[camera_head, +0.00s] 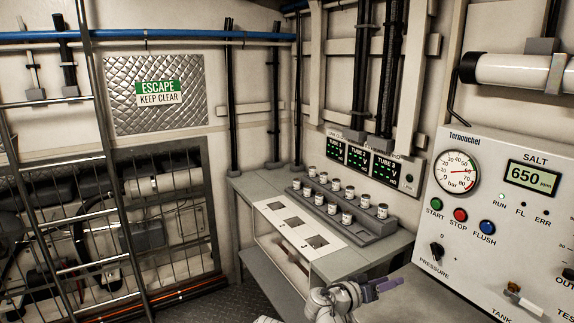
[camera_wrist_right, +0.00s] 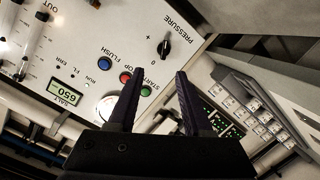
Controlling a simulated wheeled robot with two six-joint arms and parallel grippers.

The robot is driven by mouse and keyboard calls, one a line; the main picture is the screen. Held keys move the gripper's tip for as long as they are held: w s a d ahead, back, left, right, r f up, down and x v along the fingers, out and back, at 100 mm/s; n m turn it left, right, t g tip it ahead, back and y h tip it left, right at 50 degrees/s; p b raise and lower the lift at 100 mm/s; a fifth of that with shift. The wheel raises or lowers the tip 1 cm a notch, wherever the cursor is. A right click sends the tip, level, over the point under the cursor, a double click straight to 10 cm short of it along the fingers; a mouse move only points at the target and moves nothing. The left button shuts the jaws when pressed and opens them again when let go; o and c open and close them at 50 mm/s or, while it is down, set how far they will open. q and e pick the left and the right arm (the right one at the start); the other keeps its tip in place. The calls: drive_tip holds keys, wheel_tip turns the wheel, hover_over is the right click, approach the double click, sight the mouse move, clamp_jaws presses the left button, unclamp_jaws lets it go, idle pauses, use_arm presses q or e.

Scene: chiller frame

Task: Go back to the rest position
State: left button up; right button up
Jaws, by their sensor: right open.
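My right gripper (camera_head: 388,286) shows at the bottom of the head view, in front of the bench's near end and left of the white control panel (camera_head: 489,210). In the right wrist view its two dark fingers (camera_wrist_right: 160,76) stand apart with nothing between them, so it is open and empty. Behind them the panel shows tilted, with its knob (camera_wrist_right: 163,47) and coloured buttons. The gripper looks apart from the panel and the bench. My left gripper is not in view.
A grey bench (camera_head: 243,187) carries a stepped rack (camera_head: 371,236) of several small jars and a white plate (camera_head: 270,206) with three dark squares. A ladder (camera_head: 100,130) stands at the left. A display (camera_head: 362,158) hangs behind the rack.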

drive_tip(key=s+a+f+n+g+y+b, duration=0.2)
drive_tip(key=s+a+f+y, duration=0.15)
drive_tip(key=f, duration=0.55)
drive_tip(key=s+a+f+n+g+y+b, duration=0.2)
drive_tip(key=s+a+f+y+b, duration=0.15)
drive_tip(key=f, duration=0.45)
drive_tip(key=s+a+f+n+g+y+b, duration=0.35)
drive_tip(key=s+a+f+n+y, duration=0.2)
drive_tip(key=s+a+f, duration=0.65)
wheel_tip(320, 180, up, 17)
drive_tip(key=a+p, duration=0.1)
drive_tip(key=p, duration=1.5)
drive_tip(key=shift+w+r, duration=0.2)
drive_tip(key=shift+w, duration=0.1)
drive_tip(key=shift+g, duration=0.25)
